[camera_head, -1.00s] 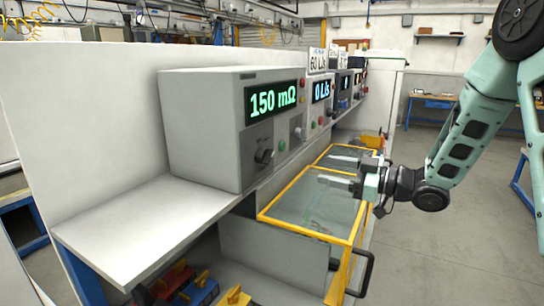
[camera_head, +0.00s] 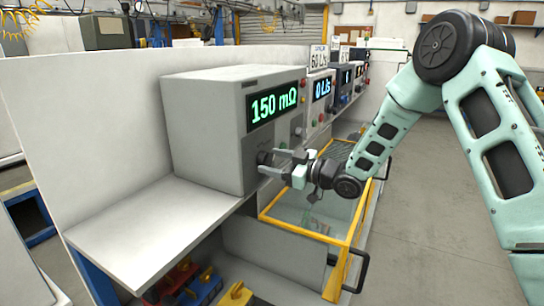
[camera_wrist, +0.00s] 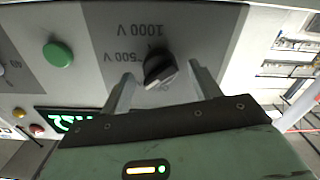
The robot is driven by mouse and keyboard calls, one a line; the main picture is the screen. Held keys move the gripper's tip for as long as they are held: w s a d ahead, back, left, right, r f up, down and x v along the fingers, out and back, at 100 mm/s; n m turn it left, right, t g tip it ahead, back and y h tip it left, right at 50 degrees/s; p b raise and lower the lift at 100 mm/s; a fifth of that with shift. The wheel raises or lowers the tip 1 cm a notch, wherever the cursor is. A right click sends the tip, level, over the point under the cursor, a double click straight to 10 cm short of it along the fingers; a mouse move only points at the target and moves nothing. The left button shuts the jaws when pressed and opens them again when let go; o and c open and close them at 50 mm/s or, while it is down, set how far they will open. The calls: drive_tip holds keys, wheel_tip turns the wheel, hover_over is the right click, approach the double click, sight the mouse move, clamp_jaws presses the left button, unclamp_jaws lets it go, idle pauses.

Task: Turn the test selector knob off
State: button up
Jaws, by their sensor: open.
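The test selector knob (camera_wrist: 160,67) is black and round with a raised grip. In the wrist view it sits on a grey panel between my two open fingers, near marks reading "500 V" and "1000 V". In the head view the knob (camera_head: 264,158) is on the front of the grey box showing "150 mΩ" (camera_head: 220,130). My gripper (camera_head: 272,162) is open in front of it, its fingers on either side of the knob; it also shows in the wrist view (camera_wrist: 160,88). I cannot tell whether the fingers touch the knob.
A green button (camera_wrist: 57,55) is beside the knob. A yellow-framed clear-topped bin (camera_head: 310,222) lies below my gripper. More instruments with displays (camera_head: 321,90) stand farther along the bench. A white shelf surface (camera_head: 150,222) is free in front of the box.

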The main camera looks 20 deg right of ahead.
drive_tip(key=shift+w+a, duration=0.3)
drive_tip(key=shift+a, duration=0.05)
drive_tip(key=c, duration=1)
drive_tip(key=shift+o, duration=0.2)
drive_tip(key=shift+f+b, duration=0.15)
drive_tip(key=shift+b, duration=0.35)
